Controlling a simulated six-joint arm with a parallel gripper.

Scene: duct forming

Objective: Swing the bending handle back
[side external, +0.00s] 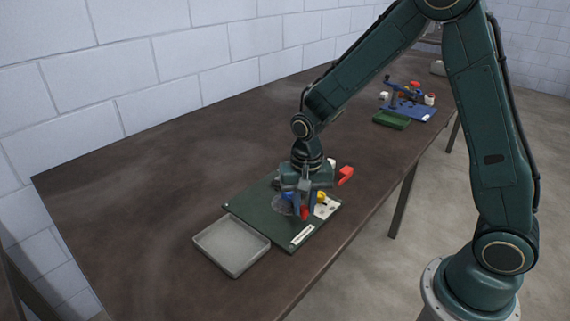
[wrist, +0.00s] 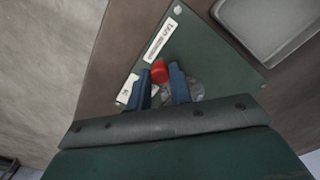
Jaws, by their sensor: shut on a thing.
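The bending fixture is a dark green plate (side external: 258,213) on the brown table, with a round grey disc (side external: 282,204) on it. My gripper (side external: 304,209) points down over the plate. Its two blue fingers (wrist: 162,82) are shut on the red knob (wrist: 158,70) of the bending handle. The knob (side external: 304,213) also shows low between the fingers in the side view. The rest of the handle is mostly hidden by the fingers and wrist.
An empty grey tray (side external: 231,246) lies just left of the plate; its rim shows in the wrist view (wrist: 243,35). A red part (side external: 345,175) stands behind the gripper. A blue fixture (side external: 408,108) and green tray (side external: 391,121) are farther along the table. The table's left is clear.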

